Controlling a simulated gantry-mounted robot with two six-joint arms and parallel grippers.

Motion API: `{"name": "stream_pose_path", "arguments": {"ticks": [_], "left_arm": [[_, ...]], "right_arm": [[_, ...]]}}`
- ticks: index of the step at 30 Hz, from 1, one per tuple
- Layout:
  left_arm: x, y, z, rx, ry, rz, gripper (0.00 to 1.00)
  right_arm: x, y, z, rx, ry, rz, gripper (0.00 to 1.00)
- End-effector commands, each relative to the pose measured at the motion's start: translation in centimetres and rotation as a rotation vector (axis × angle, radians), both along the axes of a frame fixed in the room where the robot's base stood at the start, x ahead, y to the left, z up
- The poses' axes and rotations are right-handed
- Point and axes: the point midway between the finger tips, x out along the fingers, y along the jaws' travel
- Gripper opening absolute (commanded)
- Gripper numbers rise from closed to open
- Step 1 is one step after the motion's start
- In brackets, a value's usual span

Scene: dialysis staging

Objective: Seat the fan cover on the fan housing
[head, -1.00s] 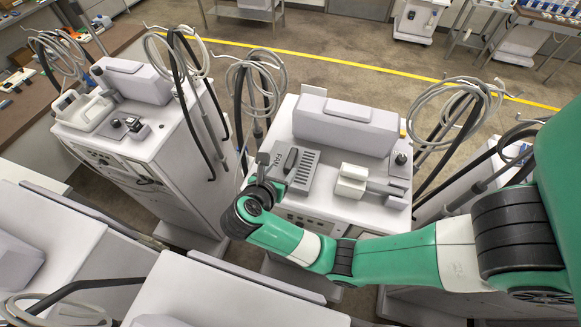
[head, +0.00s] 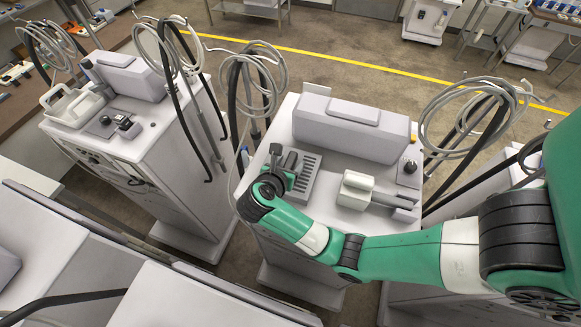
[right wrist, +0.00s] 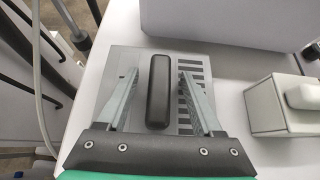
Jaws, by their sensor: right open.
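The fan cover is a flat grey plate with dark slots (head: 308,172) on top of the middle white machine. In the right wrist view its plate (right wrist: 120,62) bears an upright-looking black bar handle (right wrist: 159,92), with the slots to the right. My right gripper (head: 284,158) is over the plate's left part and hides much of it in the head view. Its open fingers (right wrist: 158,76) lie one on each side of the handle, with gaps visible. I cannot tell the housing apart from the cover or how the cover sits on it. My left gripper is not in view.
A white block-shaped part with a grey bar (head: 356,190) lies right of the plate. A large grey box (head: 350,128) stands behind it. A black knob (head: 410,168) is at the right. Coiled hoses (head: 252,88) hang left of the machine; another machine (head: 165,150) stands further left.

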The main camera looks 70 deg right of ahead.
Motion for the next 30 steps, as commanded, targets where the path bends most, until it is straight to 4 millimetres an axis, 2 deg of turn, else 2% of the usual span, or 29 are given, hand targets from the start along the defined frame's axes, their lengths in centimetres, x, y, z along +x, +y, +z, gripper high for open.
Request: {"name": "stream_pose_path", "arguments": {"ticks": [2,12,13,25,30], "left_arm": [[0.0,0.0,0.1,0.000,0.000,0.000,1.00],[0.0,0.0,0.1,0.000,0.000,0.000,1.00],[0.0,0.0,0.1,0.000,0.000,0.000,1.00],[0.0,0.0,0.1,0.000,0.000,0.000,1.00],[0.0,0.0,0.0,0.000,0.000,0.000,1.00]], "right_arm": [[0.0,0.0,0.1,0.000,0.000,0.000,0.64],[0.0,0.0,0.1,-0.001,-0.001,0.001,0.03],[0.0,0.0,0.1,-0.001,-0.001,0.001,0.00],[0.0,0.0,0.3,-0.001,-0.003,0.001,0.00],[0.1,0.0,2.6,-0.002,-0.009,0.000,0.00]]}}
